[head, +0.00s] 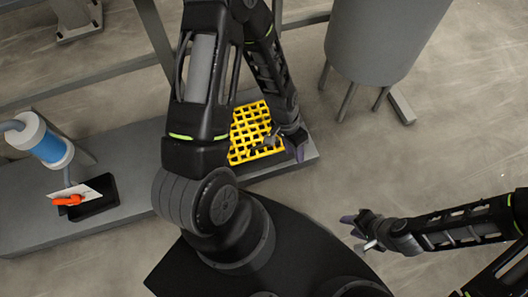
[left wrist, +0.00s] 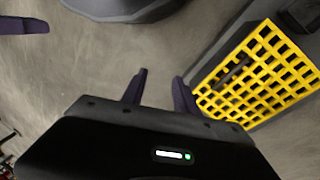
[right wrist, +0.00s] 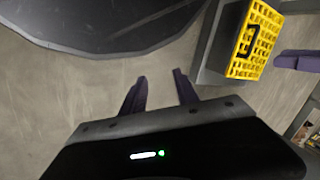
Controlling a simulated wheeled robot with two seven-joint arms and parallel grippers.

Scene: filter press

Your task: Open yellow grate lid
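The yellow grate lid (head: 250,137) lies flat at the right end of a grey platform, partly hidden by my left arm in the head view. In the left wrist view the lid (left wrist: 258,78) is at the right, with a dark handle (left wrist: 236,71) on it. It also shows in the right wrist view (right wrist: 256,40). My left gripper (head: 299,148) is beside the lid's right edge, open and empty; its fingers (left wrist: 160,82) are apart. My right gripper (head: 352,226) is open and empty over the floor, away from the lid; its fingers (right wrist: 156,80) are apart.
The grey platform (head: 110,175) runs left, bearing a black tray (head: 97,196) with an orange-handled tool (head: 68,200) and a blue-and-white cylinder (head: 48,147). A grey tank (head: 383,38) on legs stands at the upper right.

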